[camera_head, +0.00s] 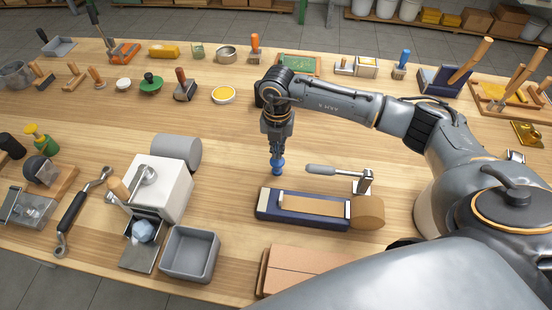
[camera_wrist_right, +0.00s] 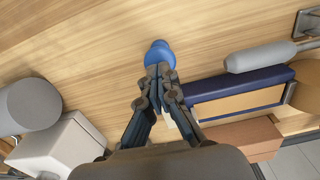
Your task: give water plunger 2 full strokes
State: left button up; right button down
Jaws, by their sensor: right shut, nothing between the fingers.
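The water plunger appears to be the small blue rounded piece (camera_head: 277,168) on the wooden table, directly below my right gripper (camera_head: 277,153). In the right wrist view the blue plunger (camera_wrist_right: 160,50) shows just beyond my right gripper's fingertips (camera_wrist_right: 160,72). The fingers are closed together with nothing between them, and point down at its top. The tips touch it or lie very close; I cannot tell which. The plunger's lower part is small and partly hidden. My left gripper is not in view.
A blue-edged block with a tan roll (camera_head: 300,208) lies just in front, and a grey-handled lever (camera_head: 335,171) to the right. A white box (camera_head: 165,185) and a grey bin (camera_head: 190,252) stand left. Several tools line the back. Bare table lies left of the plunger.

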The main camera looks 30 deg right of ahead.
aim_at(277, 162)
jog(key=shift+f, duration=0.15)
jog(key=shift+f+b, duration=1.7)
jog(key=shift+f, duration=0.35)
jog(key=shift+r+p, duration=1.5)
jog(key=shift+r, duration=0.75)
jog(key=shift+f, duration=0.2)
jog(key=shift+f+b, duration=1.7)
jog(key=shift+f, duration=0.4)
